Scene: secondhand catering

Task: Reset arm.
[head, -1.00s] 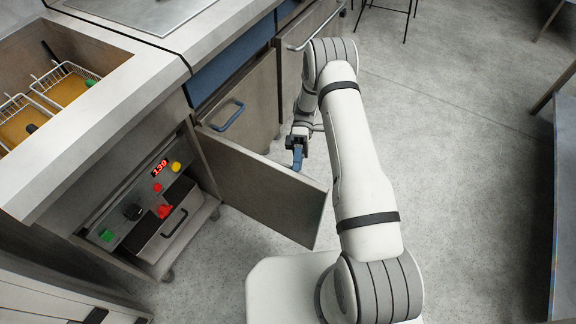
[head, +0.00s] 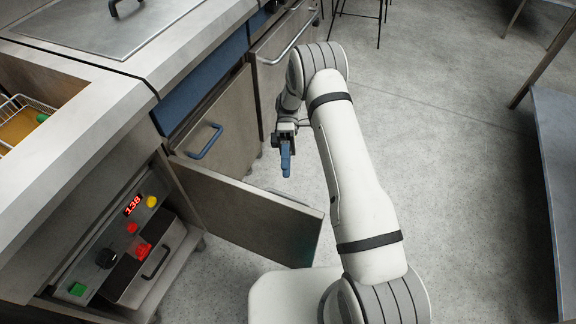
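My gripper (head: 286,160) hangs at the end of my bent white arm, fingers pointing down, above the floor and just past the free end of the open cabinet door. Its blue fingers overlap from this angle, so their gap cannot be made out. I see nothing held in it. My arm reaches forward from my base and bends at the far elbow.
An open cabinet door (head: 250,215) juts out left of my arm. A closed door with a blue handle (head: 205,142) stands beyond. A steel table (head: 556,150) is at right; floor between is clear.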

